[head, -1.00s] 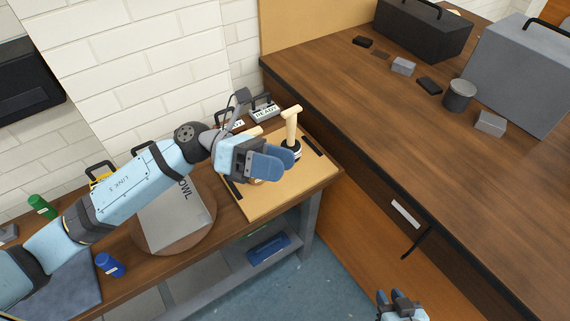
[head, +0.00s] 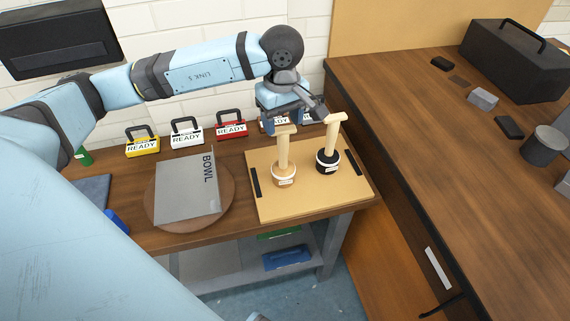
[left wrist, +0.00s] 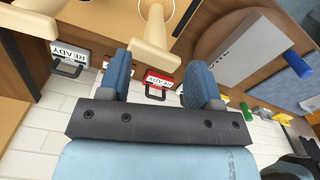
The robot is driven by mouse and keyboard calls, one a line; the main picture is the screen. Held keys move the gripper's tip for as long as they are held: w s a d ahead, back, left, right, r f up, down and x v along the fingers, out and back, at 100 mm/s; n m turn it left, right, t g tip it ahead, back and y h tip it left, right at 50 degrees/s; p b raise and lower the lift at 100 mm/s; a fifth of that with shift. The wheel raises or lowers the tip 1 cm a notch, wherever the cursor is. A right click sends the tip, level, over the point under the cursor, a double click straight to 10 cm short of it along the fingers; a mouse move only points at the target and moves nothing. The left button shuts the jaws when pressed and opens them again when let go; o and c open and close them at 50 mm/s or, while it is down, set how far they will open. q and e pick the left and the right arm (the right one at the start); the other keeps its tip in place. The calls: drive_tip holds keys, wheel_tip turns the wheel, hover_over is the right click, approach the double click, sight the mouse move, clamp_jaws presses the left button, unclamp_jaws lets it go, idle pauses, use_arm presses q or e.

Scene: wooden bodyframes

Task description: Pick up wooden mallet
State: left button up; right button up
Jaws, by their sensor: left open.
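The wooden mallet (head: 284,165) stands upright on a tan board, pale head down, its handle topped by a short crosspiece. A second mallet (head: 328,160) with a black head stands upright to its right. My left gripper (head: 298,113) is open and empty, just behind the mallet handles near their tops. In the left wrist view, its two blue fingers (left wrist: 160,78) are spread apart. The pale crosspiece of a mallet handle (left wrist: 148,56) shows just beyond and between the fingertips. It looks like the wooden mallet's, apart from the fingers. My right gripper does not show.
The tan board (head: 310,205) lies at the bench's right end. A grey BOWL plate (head: 185,190) rests on a round wooden disc (head: 150,205) to its left. Yellow (head: 142,147), white (head: 187,138) and red (head: 231,130) READY tags stand along the wall.

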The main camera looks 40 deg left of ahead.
sight(283, 143)
use_arm(q)
wheel_tip(283, 143, down, 3)
drive_tip(key=shift+r, duration=0.1)
drive_tip(key=shift+w+a+f+p, duration=0.1)
drive_tip(key=shift+w+f+p, duration=0.1)
drive_tip(key=shift+f, duration=1.15)
drive_tip(key=shift+w+a+f+p, duration=0.1)
drive_tip(key=shift+w+f, duration=0.05)
drive_tip(key=shift+f, duration=1.15)
drive_tip(key=c, duration=1)
